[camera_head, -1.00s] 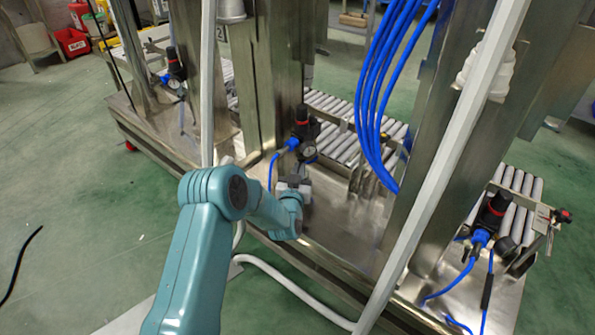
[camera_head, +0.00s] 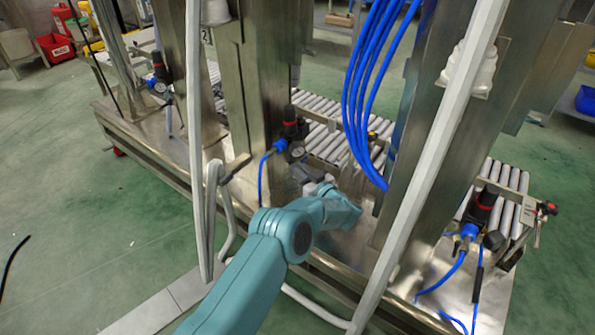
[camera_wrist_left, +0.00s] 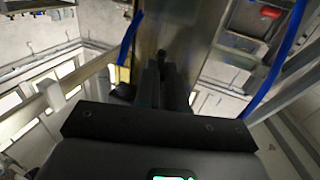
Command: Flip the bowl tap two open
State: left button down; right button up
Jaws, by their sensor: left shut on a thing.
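My left gripper (camera_head: 308,186) is low at the middle of the steel machine, just below and right of a black regulator with a red cap (camera_head: 290,128). In the left wrist view its dark fingers (camera_wrist_left: 165,82) are close together, shut on a small dark part (camera_wrist_left: 162,57) in front of a steel surface. This part may be the handle of bowl tap two, but it is too dark and small to be sure. In the head view my teal wrist and the fingers hide it. My right gripper is not in view.
Blue hoses (camera_head: 368,100) hang right of the gripper. A pale sloping bar (camera_head: 428,175) crosses further right. A steel column (camera_head: 262,90) stands behind, and a roller conveyor (camera_head: 325,140) lies beyond. The green floor (camera_head: 80,220) at left is mostly clear.

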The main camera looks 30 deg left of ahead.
pick_arm(q)
jog(key=shift+w+n+g, duration=0.15)
jog(key=shift+n+g, duration=0.25)
jog(key=shift+g, duration=0.1)
jog(key=c, duration=1.2)
grip_release()
jog(key=shift+d, duration=0.15)
